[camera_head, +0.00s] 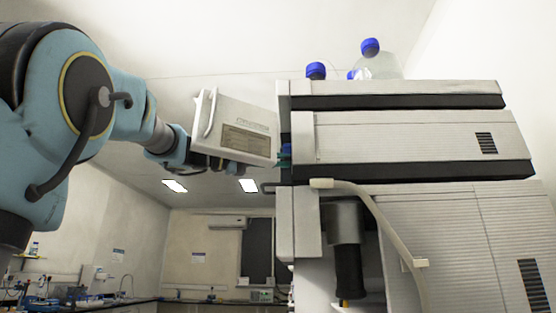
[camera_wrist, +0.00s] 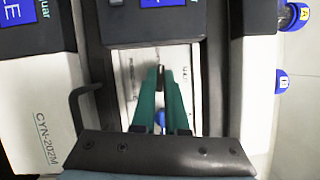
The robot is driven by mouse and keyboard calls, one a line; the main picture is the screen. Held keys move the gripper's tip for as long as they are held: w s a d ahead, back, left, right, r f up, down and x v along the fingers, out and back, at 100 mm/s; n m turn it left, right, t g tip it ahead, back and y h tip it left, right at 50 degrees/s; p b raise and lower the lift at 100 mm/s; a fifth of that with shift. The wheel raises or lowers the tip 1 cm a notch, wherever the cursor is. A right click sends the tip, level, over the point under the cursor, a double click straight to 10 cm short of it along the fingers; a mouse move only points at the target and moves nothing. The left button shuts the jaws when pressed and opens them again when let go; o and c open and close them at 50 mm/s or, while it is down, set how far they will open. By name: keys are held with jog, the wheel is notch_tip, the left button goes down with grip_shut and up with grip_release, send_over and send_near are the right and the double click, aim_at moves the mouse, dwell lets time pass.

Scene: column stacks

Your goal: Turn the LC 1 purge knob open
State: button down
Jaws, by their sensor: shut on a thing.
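The liquid chromatography stack (camera_head: 410,137) stands at the right in the head view, seen from low and to the side. My gripper (camera_head: 285,153) reaches its front face from the left, at the upper module. In the wrist view, the green fingers of my gripper (camera_wrist: 160,76) come together at a pale recessed panel (camera_wrist: 125,62) between dark module fronts. They are shut on a small dark purge knob (camera_wrist: 160,73), mostly hidden between the fingertips. Its turn angle cannot be told. A blue spot shows between the fingers, farther back from the tips.
Blue-capped bottles (camera_head: 370,47) stand on top of the stack. A pale tube (camera_head: 385,218) runs down the lower modules beside a dark cylinder (camera_head: 348,270). A black handle (camera_wrist: 82,98) juts out left of the fingers in the wrist view. Lab benches lie far behind.

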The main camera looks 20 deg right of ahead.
jog(key=c, duration=0.9)
grip_release()
jog(key=shift+c, duration=0.2)
jog(key=a+b, duration=0.2)
jog(key=a, duration=0.8)
jog(key=shift+w+a+f+b, duration=0.25)
jog(key=shift+a+f+b, duration=0.1)
jog(key=shift+a+b, duration=0.05)
